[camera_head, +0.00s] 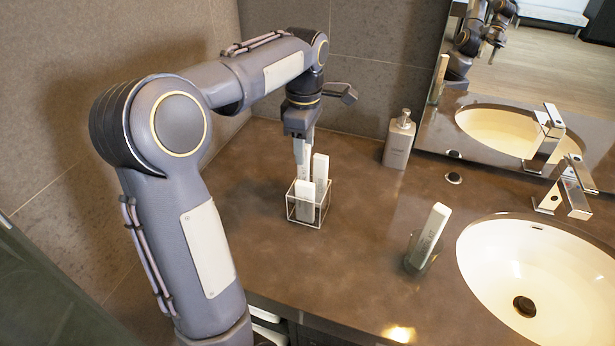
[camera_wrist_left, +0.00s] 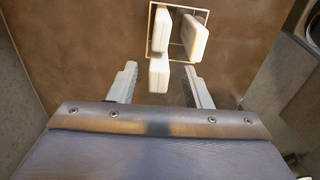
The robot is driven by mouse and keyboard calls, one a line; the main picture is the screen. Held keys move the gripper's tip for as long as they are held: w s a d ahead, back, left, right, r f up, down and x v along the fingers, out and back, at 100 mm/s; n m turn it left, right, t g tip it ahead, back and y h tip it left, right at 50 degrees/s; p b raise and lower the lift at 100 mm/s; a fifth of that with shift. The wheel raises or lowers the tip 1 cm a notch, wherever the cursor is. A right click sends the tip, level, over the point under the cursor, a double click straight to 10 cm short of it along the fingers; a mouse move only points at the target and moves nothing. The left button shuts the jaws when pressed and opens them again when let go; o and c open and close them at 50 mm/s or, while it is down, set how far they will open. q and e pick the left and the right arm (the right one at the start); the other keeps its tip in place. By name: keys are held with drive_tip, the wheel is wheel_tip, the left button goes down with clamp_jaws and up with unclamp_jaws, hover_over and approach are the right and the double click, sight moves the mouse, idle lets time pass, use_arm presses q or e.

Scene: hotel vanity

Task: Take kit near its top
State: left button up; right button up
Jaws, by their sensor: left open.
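Several white box-shaped kits stand in a clear square holder with a pale rim (camera_head: 306,219) on the counter. In the head view, one kit (camera_head: 321,168) stands at the right and a lower one (camera_head: 304,207) at the front. My left gripper (camera_head: 303,150) points down over the back of the holder. In the left wrist view, my open left gripper (camera_wrist_left: 160,70) has one finger on either side of the nearest kit (camera_wrist_left: 159,77), with gaps showing. Two more kits, at left (camera_wrist_left: 161,31) and right (camera_wrist_left: 194,39), lie beyond the fingertips. My right gripper is out of view.
Another white kit (camera_head: 433,224) leans in a glass (camera_head: 419,257) right of the holder. A soap dispenser (camera_head: 398,143) stands by the mirror. A sink (camera_head: 533,275) with a faucet (camera_head: 565,190) lies at right. The counter between the holder and glass is clear.

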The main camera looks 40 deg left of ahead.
sight(304, 177)
use_arm(q)
wheel_tip(304, 177, down, 3)
drive_tip(key=shift+a+f, duration=0.1)
drive_tip(key=shift+f, duration=0.05)
drive_tip(key=shift+c, duration=0.3)
clamp_jaws()
